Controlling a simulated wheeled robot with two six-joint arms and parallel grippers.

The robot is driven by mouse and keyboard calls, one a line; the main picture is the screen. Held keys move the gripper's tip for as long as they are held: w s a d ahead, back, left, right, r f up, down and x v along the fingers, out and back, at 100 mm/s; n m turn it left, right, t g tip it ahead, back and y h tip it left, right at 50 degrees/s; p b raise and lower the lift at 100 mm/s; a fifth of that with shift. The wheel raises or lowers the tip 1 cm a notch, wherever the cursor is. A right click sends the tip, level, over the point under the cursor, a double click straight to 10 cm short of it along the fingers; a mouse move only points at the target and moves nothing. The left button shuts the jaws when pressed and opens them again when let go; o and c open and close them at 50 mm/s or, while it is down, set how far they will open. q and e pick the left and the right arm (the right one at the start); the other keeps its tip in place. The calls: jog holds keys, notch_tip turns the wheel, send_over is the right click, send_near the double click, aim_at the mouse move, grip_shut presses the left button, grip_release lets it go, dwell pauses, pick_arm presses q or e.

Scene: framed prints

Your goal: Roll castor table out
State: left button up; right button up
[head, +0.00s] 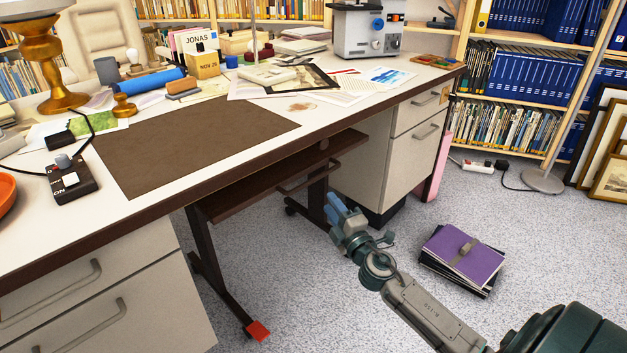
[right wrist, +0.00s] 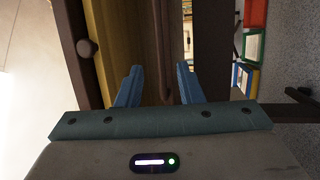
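The castor table (head: 262,186) is a low dark-brown table standing under the big desk. Its front rail or handle (head: 308,178) faces the room. Dark legs run down to floor bars, and a red piece (head: 258,330) sits at the near foot. A small castor (head: 291,209) shows farther under. My right gripper (head: 338,204) is just in front of the table's right part, seemingly apart from the handle. In the right wrist view its blue fingers (right wrist: 158,84) are spread, with a brown bar (right wrist: 160,45) beyond them. My left gripper is not in view.
The desk (head: 150,225) has drawer units on both sides of the castor table. A stack of purple and black books (head: 465,256) lies on the floor right of my arm. A lamp base (head: 542,181) and frames (head: 612,168) stand farther right.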

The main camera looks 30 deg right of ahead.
aim_at(313, 179)
jog(key=p+x, duration=0.2)
jog(key=x, duration=0.8)
jog(key=shift+w+r+p, duration=0.1)
jog(key=shift+w+p, duration=0.25)
grip_shut()
